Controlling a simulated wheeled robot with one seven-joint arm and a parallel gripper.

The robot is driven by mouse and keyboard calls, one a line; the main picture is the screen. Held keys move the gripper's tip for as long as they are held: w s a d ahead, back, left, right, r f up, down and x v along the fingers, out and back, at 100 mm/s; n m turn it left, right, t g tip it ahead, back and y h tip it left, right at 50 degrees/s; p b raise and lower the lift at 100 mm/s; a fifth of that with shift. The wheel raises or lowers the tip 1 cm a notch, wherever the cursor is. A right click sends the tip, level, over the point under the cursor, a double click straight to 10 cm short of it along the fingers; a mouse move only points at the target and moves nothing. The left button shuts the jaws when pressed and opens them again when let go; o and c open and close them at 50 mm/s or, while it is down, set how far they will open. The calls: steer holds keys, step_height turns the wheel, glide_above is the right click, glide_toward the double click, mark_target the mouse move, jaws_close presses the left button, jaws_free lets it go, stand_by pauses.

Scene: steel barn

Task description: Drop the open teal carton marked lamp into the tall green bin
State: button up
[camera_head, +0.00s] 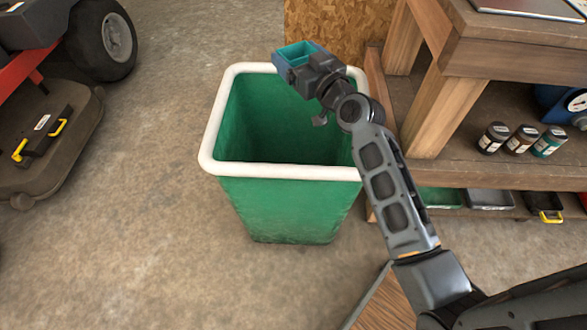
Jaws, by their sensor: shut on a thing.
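The open teal carton (297,52) is at the end of my arm, at the back right of the tall green bin. Its open top and teal inside show; any marking on it cannot be read. My gripper (308,69) is shut on the carton, and its fingertips are partly hidden by its own body. In the picture the carton overlaps the bin's far rim; how high it is held cannot be told exactly. The tall green bin (290,205) stands upright on the floor with a white rim. Its visible inside is dark green, and its right side is partly behind my arm.
A wooden workbench (510,60) stands on the right, with several small jars (521,139) on its shelf and trays (490,199) below. A chipboard panel (330,30) is behind the bin. A wheeled machine (100,40) stands at left. The floor left of the bin is clear.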

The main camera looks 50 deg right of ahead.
step_height(320, 180, down, 6)
steer(key=b, duration=0.4)
steer(key=shift+r+b, duration=0.1)
steer(key=shift+b, duration=0.25)
steer(key=o, duration=0.8)
steer(key=shift+o, duration=0.2)
steer(key=shift+s+a, duration=0.1)
steer(key=b+v, duration=0.1)
steer(key=v, duration=0.6)
steer(key=shift+s, duration=0.25)
steer(key=shift+a, duration=0.1)
